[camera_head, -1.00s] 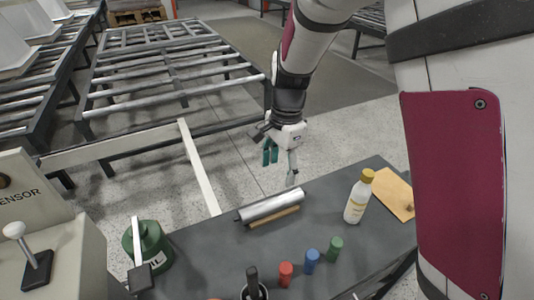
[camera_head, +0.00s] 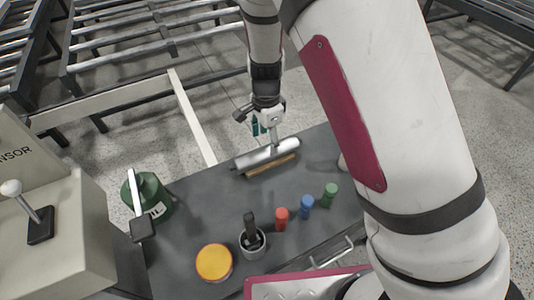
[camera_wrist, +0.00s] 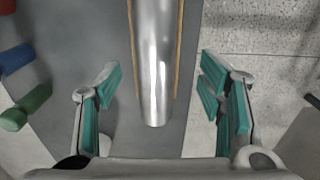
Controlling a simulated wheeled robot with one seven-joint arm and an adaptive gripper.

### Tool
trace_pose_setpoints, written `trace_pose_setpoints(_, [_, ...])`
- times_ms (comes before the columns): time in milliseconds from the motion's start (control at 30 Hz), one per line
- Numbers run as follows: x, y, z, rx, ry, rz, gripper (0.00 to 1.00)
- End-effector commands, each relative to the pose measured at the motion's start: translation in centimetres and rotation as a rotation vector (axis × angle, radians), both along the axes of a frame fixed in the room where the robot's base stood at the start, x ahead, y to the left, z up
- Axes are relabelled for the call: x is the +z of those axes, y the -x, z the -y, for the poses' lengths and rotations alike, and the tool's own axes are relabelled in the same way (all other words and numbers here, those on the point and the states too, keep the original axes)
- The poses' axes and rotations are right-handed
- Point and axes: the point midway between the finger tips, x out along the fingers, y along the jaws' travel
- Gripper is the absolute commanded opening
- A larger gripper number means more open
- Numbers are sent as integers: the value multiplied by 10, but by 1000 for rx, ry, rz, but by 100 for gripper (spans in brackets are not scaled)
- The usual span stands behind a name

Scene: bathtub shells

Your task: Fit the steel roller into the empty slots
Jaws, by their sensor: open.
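The steel roller (camera_head: 266,156) lies on a wooden cradle (camera_head: 271,166) near the far edge of the dark grey table. My gripper (camera_head: 266,130) is above and just behind the roller in the head view, pointing down. In the wrist view the roller (camera_wrist: 154,60) runs down the middle with its near end between the two open teal-padded fingers (camera_wrist: 163,100). The fingers are apart from it on both sides. A conveyor frame with rollers (camera_head: 150,54) stands at the upper left; which of its slots are empty is hard to tell.
On the table (camera_head: 190,215) stand a green oil can (camera_head: 152,200), a yellow-lidded jar (camera_head: 214,262), a cup with a dark tool (camera_head: 252,241), and red (camera_head: 281,219), blue (camera_head: 306,207) and green (camera_head: 329,195) cylinders. A lever box (camera_head: 60,235) is at left.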

Motion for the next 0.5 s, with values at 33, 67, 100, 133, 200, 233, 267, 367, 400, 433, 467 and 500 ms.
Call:
trace_pose_setpoints(33, [-8, 2, 1, 0, 2, -3, 62])
trace_pose_setpoints(67, [-12, 3, 2, 0, 3, -4, 62])
trace_pose_setpoints(100, [-19, 4, 2, -1, 2, -5, 62])
trace_pose_setpoints(133, [-23, 5, 2, -1, 2, -4, 62])
trace_pose_setpoints(200, [-33, 6, 2, 1, 2, -3, 62])
trace_pose_setpoints(233, [-36, 5, 2, 0, 2, -2, 62])
trace_pose_setpoints(267, [-39, 5, 2, 0, 1, -3, 62])
trace_pose_setpoints(367, [-45, 5, 2, 0, 1, -2, 62])
trace_pose_setpoints(400, [-46, 5, 2, 0, 1, -2, 62])
trace_pose_setpoints(433, [-47, 5, 2, 0, 0, -1, 62])
trace_pose_setpoints(467, [-47, 5, 2, 1, 0, -1, 62])
trace_pose_setpoints(500, [-46, 5, 2, 1, 0, -1, 62])
